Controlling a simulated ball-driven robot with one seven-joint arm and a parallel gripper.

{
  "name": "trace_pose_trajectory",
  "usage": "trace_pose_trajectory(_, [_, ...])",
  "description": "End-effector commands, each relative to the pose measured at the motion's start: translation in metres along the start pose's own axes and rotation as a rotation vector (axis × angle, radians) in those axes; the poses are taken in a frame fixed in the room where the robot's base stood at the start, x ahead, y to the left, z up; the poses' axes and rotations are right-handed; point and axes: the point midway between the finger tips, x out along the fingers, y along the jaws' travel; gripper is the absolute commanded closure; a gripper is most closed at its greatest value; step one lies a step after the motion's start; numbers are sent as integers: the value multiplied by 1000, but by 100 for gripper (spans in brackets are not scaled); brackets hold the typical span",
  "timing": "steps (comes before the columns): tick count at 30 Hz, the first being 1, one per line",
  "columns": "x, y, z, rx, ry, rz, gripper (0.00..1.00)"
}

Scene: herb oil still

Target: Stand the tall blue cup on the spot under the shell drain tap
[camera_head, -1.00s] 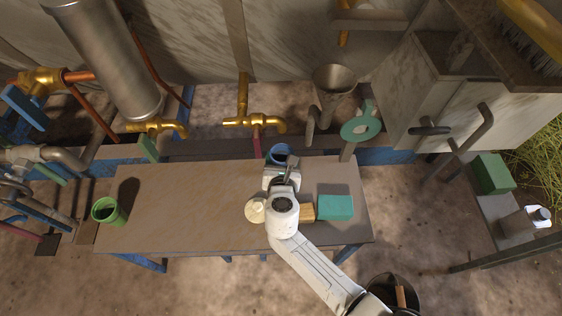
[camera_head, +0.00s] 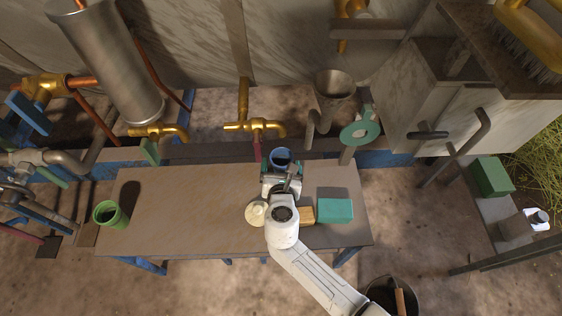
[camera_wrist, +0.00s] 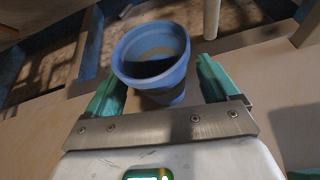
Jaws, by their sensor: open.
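The blue cup (camera_head: 281,156) stands at the back edge of the table, mouth up, and fills the middle of the wrist view (camera_wrist: 150,62). My gripper (camera_head: 283,172) is open, with its teal fingers on either side of the cup in the wrist view (camera_wrist: 157,78). Whether the fingers touch the cup is not clear. Two brass taps stick out behind the table: one with a green handle (camera_head: 160,130) below the steel cylinder, one with a red handle (camera_head: 256,126) left of the cup. Which is the shell drain tap is not marked.
A green cup (camera_head: 110,214) stands at the table's left end. A cream round object (camera_head: 256,212), a wooden block (camera_head: 307,214) and a teal box (camera_head: 335,209) lie near my gripper. The middle of the table (camera_head: 190,205) is clear. A metal funnel (camera_head: 334,84) is behind.

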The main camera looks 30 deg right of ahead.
Motion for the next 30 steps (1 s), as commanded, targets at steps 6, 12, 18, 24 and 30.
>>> trace_pose_trajectory(6, [-49,1,3,-1,2,4,13])
trace_pose_trajectory(12, [-83,0,2,0,1,2,13])
trace_pose_trajectory(18, [-101,0,1,0,0,2,13])
trace_pose_trajectory(24, [-103,0,1,1,0,0,13])
trace_pose_trajectory(30, [-103,0,0,1,0,1,13])
